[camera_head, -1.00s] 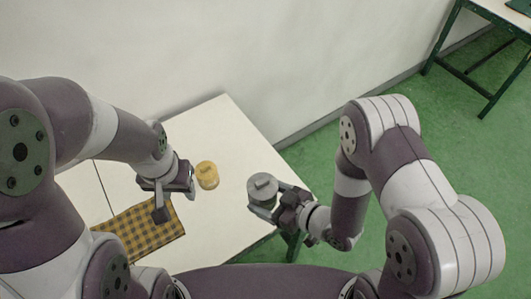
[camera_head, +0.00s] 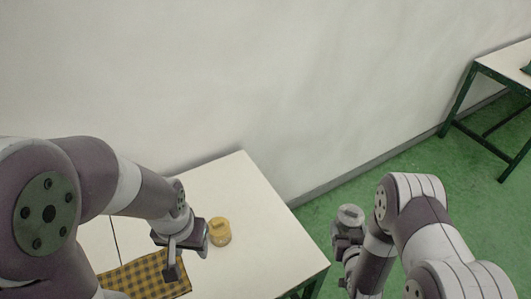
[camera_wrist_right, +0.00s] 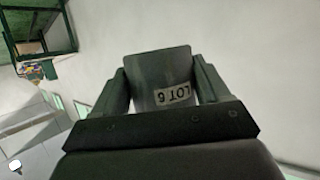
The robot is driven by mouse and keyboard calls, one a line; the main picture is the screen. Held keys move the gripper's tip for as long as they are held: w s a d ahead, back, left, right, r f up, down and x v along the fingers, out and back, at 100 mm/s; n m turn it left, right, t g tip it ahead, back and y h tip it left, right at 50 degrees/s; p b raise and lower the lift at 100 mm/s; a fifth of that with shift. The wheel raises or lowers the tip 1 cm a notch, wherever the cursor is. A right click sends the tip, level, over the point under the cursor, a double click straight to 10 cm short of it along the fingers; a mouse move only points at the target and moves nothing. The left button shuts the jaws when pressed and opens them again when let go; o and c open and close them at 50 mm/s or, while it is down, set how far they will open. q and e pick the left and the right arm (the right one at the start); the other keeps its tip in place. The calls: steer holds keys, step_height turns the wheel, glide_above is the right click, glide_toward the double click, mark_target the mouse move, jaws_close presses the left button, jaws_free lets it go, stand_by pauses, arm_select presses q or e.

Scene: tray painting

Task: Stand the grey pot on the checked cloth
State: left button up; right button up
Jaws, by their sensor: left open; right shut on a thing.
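The grey pot (camera_head: 350,215) is held up at the end of my right arm, past the table's right edge and over the green floor. In the right wrist view the grey pot (camera_wrist_right: 160,77) sits between the two fingers of my right gripper (camera_wrist_right: 162,85), which is shut on it; a "LOT 6" label shows on its side. The checked cloth (camera_head: 150,275), yellow and dark, lies on the table's front left, partly cut off by the picture's edge. My left gripper (camera_head: 188,250) is open above the cloth's right part and hides some of it.
A yellow pot (camera_head: 219,231) stands on the white table (camera_head: 255,215), just right of my left gripper. The table's right part is clear. A second green-legged table (camera_head: 505,68) stands far right by the wall.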

steer(key=shift+a+f+b, duration=0.2)
steer(key=shift+f+b, duration=0.1)
steer(key=shift+b, duration=0.15)
steer(key=s+a+f+n+y+b, duration=0.3)
steer(key=a+f+n+y+b, duration=0.25)
steer(key=a+b, duration=0.4)
steer(key=s+a+n+g+y+b, duration=0.1)
steer(key=s+a+n+g+y, duration=0.4)
steer(key=s+a, duration=0.3)
steer(key=shift+s+a+b, duration=0.15)
steer(key=shift+s+b, duration=0.15)
steer(key=shift+s, duration=0.1)
